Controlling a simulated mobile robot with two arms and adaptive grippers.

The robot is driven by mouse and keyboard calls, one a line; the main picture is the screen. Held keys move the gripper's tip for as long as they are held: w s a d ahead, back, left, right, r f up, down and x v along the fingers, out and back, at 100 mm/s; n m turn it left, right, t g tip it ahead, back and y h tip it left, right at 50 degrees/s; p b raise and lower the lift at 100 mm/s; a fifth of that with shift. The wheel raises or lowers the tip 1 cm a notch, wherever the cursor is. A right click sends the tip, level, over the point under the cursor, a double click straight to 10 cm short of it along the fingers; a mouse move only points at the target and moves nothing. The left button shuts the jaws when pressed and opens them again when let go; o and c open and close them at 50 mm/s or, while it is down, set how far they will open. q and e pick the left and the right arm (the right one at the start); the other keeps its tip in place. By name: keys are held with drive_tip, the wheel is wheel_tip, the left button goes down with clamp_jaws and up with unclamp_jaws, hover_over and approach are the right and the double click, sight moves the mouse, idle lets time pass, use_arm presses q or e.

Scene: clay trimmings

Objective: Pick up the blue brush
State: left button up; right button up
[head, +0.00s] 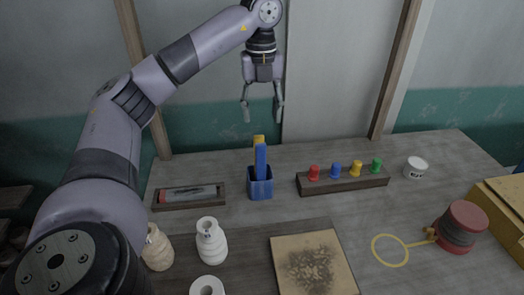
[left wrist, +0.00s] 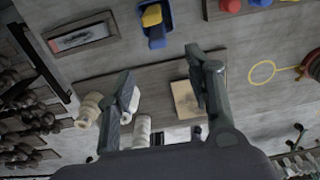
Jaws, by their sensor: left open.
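A blue upright piece (head: 261,156), which looks like the blue brush, stands in a small blue square holder (head: 260,188) on the table. My left gripper (head: 262,112) hangs above and behind the holder in the head view, fingers pointing down, spread and empty. In the left wrist view the holder (left wrist: 143,30) shows at the top, with the blue piece (left wrist: 157,38) and the yellow piece (left wrist: 152,15). There my left gripper (left wrist: 160,66) is open, apart from them. My right gripper is out of view.
A dark tray (head: 188,204) lies left of the holder. A rack (head: 343,186) with red, blue, yellow and green pegs stands right. White and beige bottles (head: 211,243), a trimmings board (head: 312,264), a yellow ring (head: 390,250), a red-ended roll (head: 460,228) and a white cup (head: 416,168) are around.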

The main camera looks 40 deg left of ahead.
sight(260, 144)
use_arm(q)
drive_tip(key=f, duration=0.3)
drive_tip(key=shift+s+a, duration=0.15)
drive_tip(key=shift+a, duration=0.05)
wheel_tip(260, 144, down, 3)
drive_tip(key=shift+d+p, duration=0.1)
drive_tip(key=shift+p, duration=0.45)
drive_tip(key=shift+f, duration=0.25)
wheel_tip(260, 144, down, 4)
drive_tip(key=shift+f+p, duration=0.15)
drive_tip(key=shift+p, duration=0.95)
drive_tip(key=shift+f, duration=0.4)
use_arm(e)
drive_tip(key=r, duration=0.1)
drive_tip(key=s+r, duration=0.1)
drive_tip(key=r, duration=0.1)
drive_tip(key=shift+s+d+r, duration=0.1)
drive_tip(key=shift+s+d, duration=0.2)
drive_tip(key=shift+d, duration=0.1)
use_arm(q)
drive_tip(key=shift+c, duration=0.3)
drive_tip(key=shift+c, duration=1.2)
drive_tip(key=c, duration=0.8)
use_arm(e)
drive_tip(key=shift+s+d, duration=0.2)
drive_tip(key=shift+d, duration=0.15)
